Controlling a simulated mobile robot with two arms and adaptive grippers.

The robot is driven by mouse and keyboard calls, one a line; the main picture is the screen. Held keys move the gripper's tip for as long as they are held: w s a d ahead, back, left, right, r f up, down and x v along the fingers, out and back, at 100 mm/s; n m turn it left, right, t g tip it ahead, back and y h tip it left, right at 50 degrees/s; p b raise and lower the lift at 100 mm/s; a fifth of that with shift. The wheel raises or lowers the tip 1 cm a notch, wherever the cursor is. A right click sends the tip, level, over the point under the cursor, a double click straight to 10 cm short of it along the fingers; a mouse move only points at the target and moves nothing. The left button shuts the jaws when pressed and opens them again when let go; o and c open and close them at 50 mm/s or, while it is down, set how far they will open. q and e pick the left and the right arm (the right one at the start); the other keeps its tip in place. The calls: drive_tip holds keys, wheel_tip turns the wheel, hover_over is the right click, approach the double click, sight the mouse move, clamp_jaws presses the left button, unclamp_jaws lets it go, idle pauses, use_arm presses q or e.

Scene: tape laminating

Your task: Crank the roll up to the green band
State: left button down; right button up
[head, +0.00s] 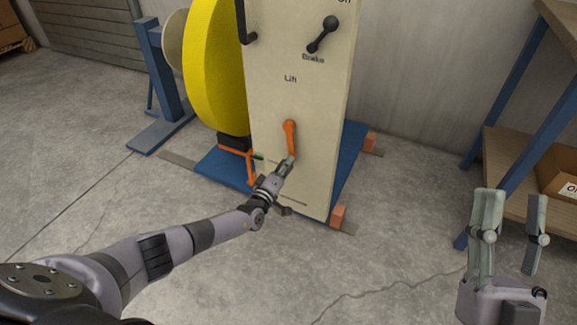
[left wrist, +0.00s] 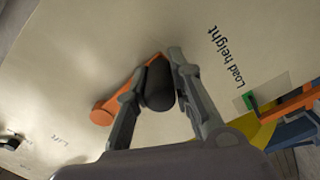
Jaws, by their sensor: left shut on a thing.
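The yellow roll (head: 215,70) stands upright at the left side of a beige panel (head: 300,95). The orange Lift crank (head: 290,137) is low on the panel and hangs down from its hub. My left gripper (head: 289,161) is shut on the crank's black knob (left wrist: 158,88), between both fingers in the left wrist view. The green band (left wrist: 248,99) is by the "Load height" label, near the end of an orange bar (left wrist: 284,108); I cannot tell whether they line up exactly. My right gripper (head: 513,198) is open and empty, apart from the panel.
A black Brake lever (head: 323,35) is higher on the panel. The blue base (head: 350,150) has orange end blocks. A blue post (head: 162,75) stands at the left. A shelf with a cardboard box (head: 560,170) is at the right. The floor between is clear.

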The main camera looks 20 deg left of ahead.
use_arm(q)
drive_tip(key=shift+a, duration=1.15)
idle(0.5)
drive_tip(key=c, duration=1.8)
unclamp_jaws()
drive_tip(key=shift+o, duration=0.6)
drive_tip(key=shift+a, duration=0.1)
drive_tip(key=shift+o, duration=1.3)
drive_tip(key=shift+f, duration=0.1)
drive_tip(key=shift+d, duration=0.3)
drive_tip(key=shift+d, duration=0.1)
drive_tip(key=s, duration=1.2)
drive_tip(key=shift+a, duration=0.2)
